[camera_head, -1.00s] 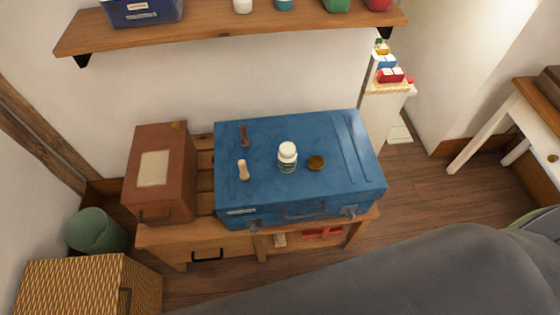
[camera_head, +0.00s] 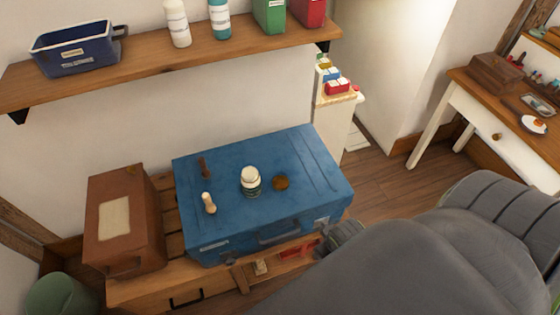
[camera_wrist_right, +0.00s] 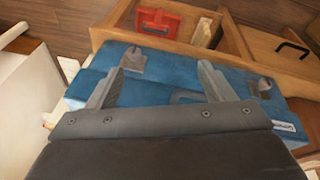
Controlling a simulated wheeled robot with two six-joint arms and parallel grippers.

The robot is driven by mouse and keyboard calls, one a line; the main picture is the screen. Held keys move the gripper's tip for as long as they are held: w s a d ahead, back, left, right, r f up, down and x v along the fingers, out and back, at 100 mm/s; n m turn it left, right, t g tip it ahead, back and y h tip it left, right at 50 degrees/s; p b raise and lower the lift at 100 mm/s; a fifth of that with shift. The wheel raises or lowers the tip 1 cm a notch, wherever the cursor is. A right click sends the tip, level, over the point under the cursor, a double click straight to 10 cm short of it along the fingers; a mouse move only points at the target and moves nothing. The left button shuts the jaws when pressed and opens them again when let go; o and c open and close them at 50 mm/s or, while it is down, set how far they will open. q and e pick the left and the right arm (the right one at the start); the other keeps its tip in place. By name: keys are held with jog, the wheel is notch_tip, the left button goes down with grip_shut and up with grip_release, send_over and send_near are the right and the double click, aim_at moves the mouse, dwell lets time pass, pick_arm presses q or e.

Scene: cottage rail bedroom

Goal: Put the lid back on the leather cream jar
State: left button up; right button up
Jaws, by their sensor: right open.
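The leather cream jar (camera_head: 251,184) stands upright on the blue case (camera_head: 305,165); it has a white top and a darker lower body. A flat round brown disc, seemingly the lid (camera_head: 281,183), lies on the case just right of the jar, apart from it. My right gripper (camera_head: 345,236) shows at the case's front right corner, clear of jar and lid. In the right wrist view the gripper (camera_wrist_right: 166,75) is open and empty, its fingers over the blue case (camera_wrist_right: 165,68). Jar and lid are not visible there. My left gripper is out of view.
A pale-topped wooden tool (camera_head: 208,203) and a dark brown one (camera_head: 204,168) lie left of the jar. A brown box (camera_head: 150,225) stands left of the case. A wall shelf (camera_head: 140,68) with bottles and bins hangs above. The case's right top is clear.

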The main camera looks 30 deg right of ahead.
jog(key=w+r+n, duration=0.5)
jog(key=r, duration=0.2)
notch_tip(320, 180, up, 10)
jog(key=n+g+y, duration=0.1)
jog(key=n+g, duration=0.2)
jog(key=n, duration=1.4)
send_over(281, 183)
jog(key=shift+f, duration=0.1)
jog(key=shift+f+b, duration=0.1)
jog(key=shift+b, duration=0.2)
notch_tip(281, 183, down, 12)
jog(key=b, duration=1.2)
jog(key=shift+f, duration=0.1)
